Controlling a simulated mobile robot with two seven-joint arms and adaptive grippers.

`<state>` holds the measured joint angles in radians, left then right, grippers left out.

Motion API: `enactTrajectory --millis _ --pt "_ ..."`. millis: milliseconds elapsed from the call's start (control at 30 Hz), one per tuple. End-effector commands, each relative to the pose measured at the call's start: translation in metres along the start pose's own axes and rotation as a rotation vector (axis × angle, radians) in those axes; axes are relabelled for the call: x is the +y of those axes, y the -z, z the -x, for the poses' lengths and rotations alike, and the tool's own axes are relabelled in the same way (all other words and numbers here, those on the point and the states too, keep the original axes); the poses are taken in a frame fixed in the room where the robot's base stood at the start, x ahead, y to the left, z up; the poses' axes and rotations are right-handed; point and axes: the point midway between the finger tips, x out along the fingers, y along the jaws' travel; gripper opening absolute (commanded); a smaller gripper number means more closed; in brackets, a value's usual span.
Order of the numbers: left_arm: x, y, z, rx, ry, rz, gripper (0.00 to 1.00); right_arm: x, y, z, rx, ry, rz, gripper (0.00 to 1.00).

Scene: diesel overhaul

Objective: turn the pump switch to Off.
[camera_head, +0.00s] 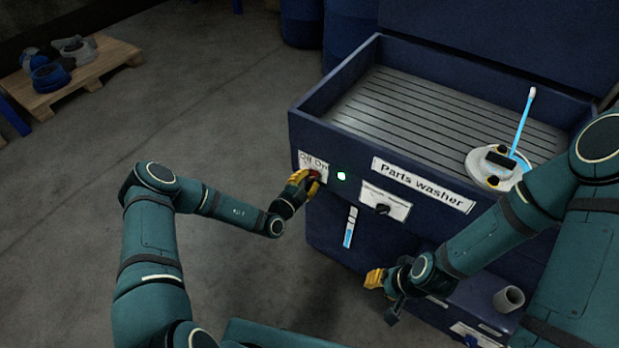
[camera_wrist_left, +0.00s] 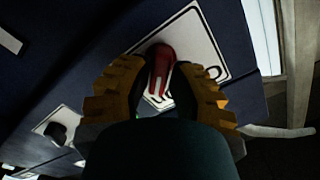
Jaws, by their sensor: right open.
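The pump switch is a red knob (camera_wrist_left: 160,68) on a white "Off On" plate (camera_head: 313,163) at the left of the parts washer's front. My left gripper (camera_head: 306,180) is at this plate, with its yellow fingers on both sides of the knob. In the left wrist view, the fingers of my left gripper (camera_wrist_left: 160,92) close in on the knob, their dark inner pads against its sides. They partly hide the knob and the plate, and I cannot read its setting. A green lamp (camera_head: 341,176) beside the plate is lit. My right gripper (camera_head: 382,290) is open and empty, low before the washer.
The blue parts washer (camera_head: 300,125) has a ribbed basin, with a round white-and-black part (camera_head: 480,170) and a blue brush (camera_head: 522,122) at its right. A dark knob (camera_head: 382,210) sits right of the lamp. A pallet (camera_head: 100,65) stands far left; the floor between is clear.

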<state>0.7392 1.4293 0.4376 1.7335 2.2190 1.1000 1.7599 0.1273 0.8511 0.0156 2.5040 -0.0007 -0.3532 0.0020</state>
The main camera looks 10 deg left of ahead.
Motion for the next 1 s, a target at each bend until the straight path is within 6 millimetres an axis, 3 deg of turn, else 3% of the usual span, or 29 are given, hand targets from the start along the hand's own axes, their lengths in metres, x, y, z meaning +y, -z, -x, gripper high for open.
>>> enactTrajectory --millis 233,333,800,1000 --pt "0.0 0.0 0.0 0.0 0.0 0.009 0.05 0.0 0.0 -0.001 0.0 0.0 0.0 0.35" --pt "0.0 -0.003 0.001 -0.002 0.003 0.098 0.06 0.002 -0.001 -0.004 0.0 0.0 0.0 0.35" --pt "0.0 -0.006 0.001 -0.002 0.004 0.93 0.06 0.012 -0.003 -0.032 0.0 0.0 0.0 0.35" --pt "-0.003 -0.005 0.001 -0.001 0.004 1.288 0.05 0.012 -0.003 -0.031 0.0 0.0 0.0 0.35"
